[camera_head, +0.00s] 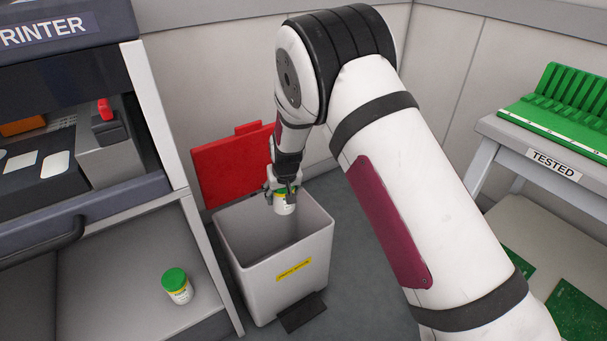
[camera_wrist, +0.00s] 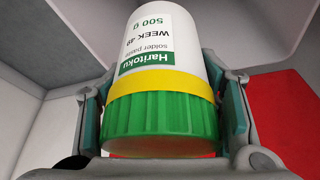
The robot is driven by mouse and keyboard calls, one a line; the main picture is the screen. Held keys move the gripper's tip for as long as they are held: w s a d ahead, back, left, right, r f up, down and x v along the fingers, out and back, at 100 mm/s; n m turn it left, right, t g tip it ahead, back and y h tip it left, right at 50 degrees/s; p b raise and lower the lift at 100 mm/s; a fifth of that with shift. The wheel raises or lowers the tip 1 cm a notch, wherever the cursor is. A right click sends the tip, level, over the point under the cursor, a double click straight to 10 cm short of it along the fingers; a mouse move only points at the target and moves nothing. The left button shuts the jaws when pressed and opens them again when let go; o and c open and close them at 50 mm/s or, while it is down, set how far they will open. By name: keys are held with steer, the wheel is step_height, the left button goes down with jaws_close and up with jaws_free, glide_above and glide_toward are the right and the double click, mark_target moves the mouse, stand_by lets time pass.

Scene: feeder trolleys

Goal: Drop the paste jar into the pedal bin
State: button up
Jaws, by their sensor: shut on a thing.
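A white paste jar (camera_head: 285,204) with a yellow band and green lid is held in my gripper (camera_head: 283,190) over the open pedal bin. In the wrist view the jar (camera_wrist: 162,60) sits between both fingers (camera_wrist: 165,115), which grip it around the green lid and yellow band. Its label reads Haritoku solder paste, 500 g, week 49. The pedal bin (camera_head: 258,290) is a light grey box with a yellow label in front and a dark pedal. Its red lid (camera_head: 222,170) stands open at the back. The bin's floor is mostly hidden.
A second white jar with a green lid (camera_head: 177,286) stands on the lower shelf of the printer trolley (camera_head: 110,262) at left. A table labelled TESTED (camera_head: 552,164) with a green rack (camera_head: 570,100) stands at right. Grey walls rise close behind the bin.

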mark_target(278, 199)
steer(key=a+f, duration=0.2)
steer(key=f, duration=0.1)
steer(key=shift+a+f, duration=0.15)
steer(key=shift+f, duration=0.1)
step_height(278, 199, down, 6)
steer(key=b, duration=0.3)
steer(key=shift+r+b, duration=0.1)
steer(key=shift+b, duration=0.2)
steer(key=o, duration=1.8)
steer(key=shift+o, duration=0.3)
steer(key=v, duration=1.2)
